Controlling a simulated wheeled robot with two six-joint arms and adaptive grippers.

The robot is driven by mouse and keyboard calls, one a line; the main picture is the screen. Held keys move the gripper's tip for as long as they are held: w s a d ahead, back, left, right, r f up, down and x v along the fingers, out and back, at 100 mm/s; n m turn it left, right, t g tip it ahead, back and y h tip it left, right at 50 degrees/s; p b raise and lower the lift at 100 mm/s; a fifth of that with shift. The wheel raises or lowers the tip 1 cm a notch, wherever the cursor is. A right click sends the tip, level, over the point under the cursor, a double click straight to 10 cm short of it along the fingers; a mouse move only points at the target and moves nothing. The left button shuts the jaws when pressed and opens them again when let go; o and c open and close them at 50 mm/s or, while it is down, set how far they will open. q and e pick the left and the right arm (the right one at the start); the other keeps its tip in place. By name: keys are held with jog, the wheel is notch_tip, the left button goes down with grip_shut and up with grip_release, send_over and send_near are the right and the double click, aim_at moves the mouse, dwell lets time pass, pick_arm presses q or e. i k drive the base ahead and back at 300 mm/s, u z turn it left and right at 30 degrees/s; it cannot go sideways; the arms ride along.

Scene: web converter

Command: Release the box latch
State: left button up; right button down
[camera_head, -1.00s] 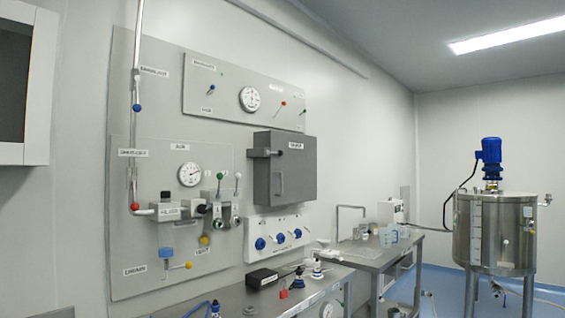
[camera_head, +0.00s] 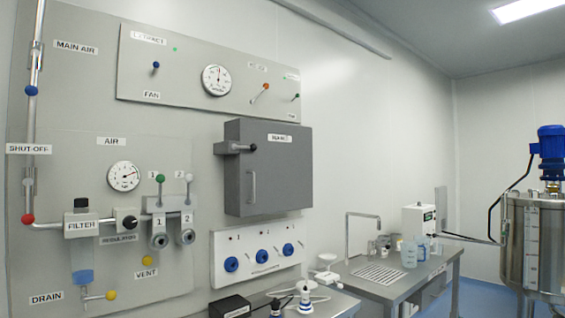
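The grey box (camera_head: 285,180) is mounted on the wall panel in the middle of the view, with a label near the top of its front. Its door looks closed. A latch (camera_head: 232,147) with a grey bar and a dark round knob (camera_head: 253,147) sits at the box's upper left edge. The bar lies about level. A pale upright handle (camera_head: 252,187) is on the left part of the door. Neither of my grippers can be made out in view, and nothing touches the box or the latch.
Left of the box are a gauge (camera_head: 124,176), a filter (camera_head: 82,225) and valves. Below it is a white panel (camera_head: 285,268) with blue knobs. Small items stand on a bench under that. A steel table (camera_head: 370,272) and a tank (camera_head: 535,245) are at the right.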

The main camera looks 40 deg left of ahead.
aim_at(252, 147)
jog(key=u, duration=0.25)
jog(key=i, duration=1.15)
jog(key=u, duration=1.25)
jog(key=i, duration=0.75)
jog(key=u, duration=1.2)
jog(key=i, duration=0.3)
jog(key=u, duration=0.25)
